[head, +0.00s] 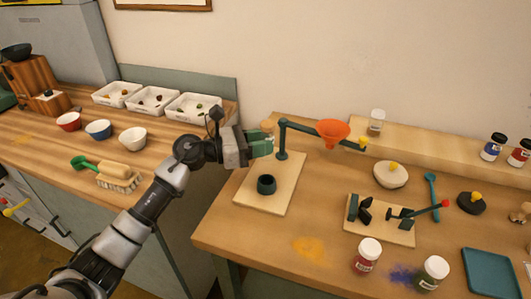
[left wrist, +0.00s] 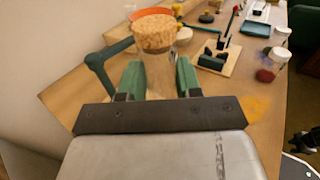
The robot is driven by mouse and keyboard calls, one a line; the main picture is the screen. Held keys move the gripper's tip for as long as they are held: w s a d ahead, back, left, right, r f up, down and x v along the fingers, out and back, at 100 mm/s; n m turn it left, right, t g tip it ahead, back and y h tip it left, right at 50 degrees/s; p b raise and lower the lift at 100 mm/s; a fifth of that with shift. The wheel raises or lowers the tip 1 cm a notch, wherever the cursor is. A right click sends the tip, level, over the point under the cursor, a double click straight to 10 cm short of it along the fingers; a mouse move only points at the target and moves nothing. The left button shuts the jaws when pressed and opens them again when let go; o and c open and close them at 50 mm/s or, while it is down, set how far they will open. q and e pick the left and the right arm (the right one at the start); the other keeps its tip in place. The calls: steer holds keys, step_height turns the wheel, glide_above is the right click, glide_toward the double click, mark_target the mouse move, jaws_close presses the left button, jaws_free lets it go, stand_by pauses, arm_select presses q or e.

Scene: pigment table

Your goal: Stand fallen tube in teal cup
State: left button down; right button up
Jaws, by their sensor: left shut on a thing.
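My left gripper (head: 262,144) is shut on a clear glass tube with a cork stopper (head: 267,125). In the left wrist view the tube (left wrist: 158,72) stands between the green fingers (left wrist: 160,85), its cork (left wrist: 153,33) towards the camera. The tube looks roughly upright, cork up; its lower end is hidden. The dark teal cup (head: 266,185) stands on a pale wooden board (head: 284,203), below and apart from the gripper. The cup's opening looks empty. I cannot make out the cup in the left wrist view.
A teal stand arm (head: 283,140) with an orange funnel (head: 333,132) rises at the board's back, close right of the gripper. Jars (head: 367,256), a teal tray (head: 491,271) and a clamp board (head: 380,231) lie further right. A gap separates the left counter.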

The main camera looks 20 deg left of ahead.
arm_select(q)
steer(key=shift+f+b, duration=0.4)
steer(key=shift+f, duration=0.25)
steer(key=shift+f+b, duration=1.35)
steer(key=shift+f, duration=0.95)
step_height(320, 180, down, 4)
steer(key=b, duration=0.4)
steer(key=shift+r, duration=0.15)
steer(key=c, duration=0.7)
jaws_free()
